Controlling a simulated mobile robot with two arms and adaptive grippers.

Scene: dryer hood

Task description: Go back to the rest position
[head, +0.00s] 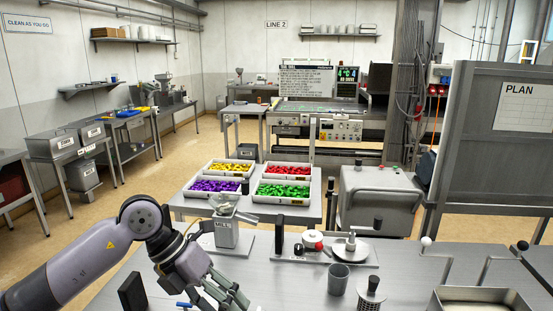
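My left arm comes in from the left, and its gripper (228,296) points down and right over the grey steel bench (268,284) at the bottom of the head view. Its fingers reach the bottom edge of the picture. No object shows in them, but their tips are not clear enough to tell open from shut. My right arm and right gripper are not in view.
A mill (226,233) stands just beyond my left gripper. A red-and-white device (312,240), a round metal stand (350,247), a grey cup (338,279) and a metal tray (482,301) are to its right. Trays of coloured pieces (281,191) sit behind.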

